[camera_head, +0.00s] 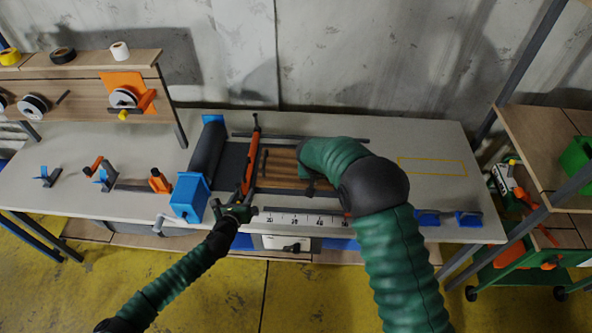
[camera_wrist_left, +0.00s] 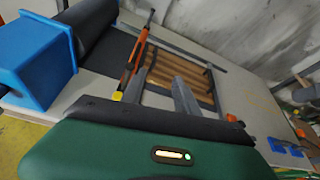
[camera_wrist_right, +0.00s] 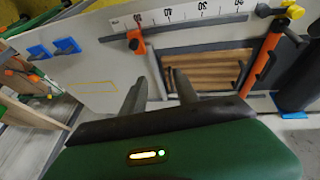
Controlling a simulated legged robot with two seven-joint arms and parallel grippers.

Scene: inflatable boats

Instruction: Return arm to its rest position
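My left arm comes in from the lower left in the head view, its gripper (camera_head: 238,211) near the front edge of the workbench, beside the blue roller block. In the left wrist view the left gripper's fingers (camera_wrist_left: 160,88) are apart with nothing between them. My right arm, green and black, bends over the right part of the wooden slatted area (camera_head: 280,165). The right gripper (camera_head: 310,187) is mostly hidden under its own wrist there. In the right wrist view its fingers (camera_wrist_right: 154,82) are apart and empty, in front of the slatted area.
A dark roller (camera_head: 208,150) with blue end blocks (camera_head: 188,197) and an orange bar (camera_head: 251,160) stand on the workbench (camera_head: 400,140). A ruler (camera_head: 300,220) runs along the front. Shelves with tape rolls (camera_head: 123,97) are at left, a wooden rack (camera_head: 540,135) at right. The bench's right part is largely clear.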

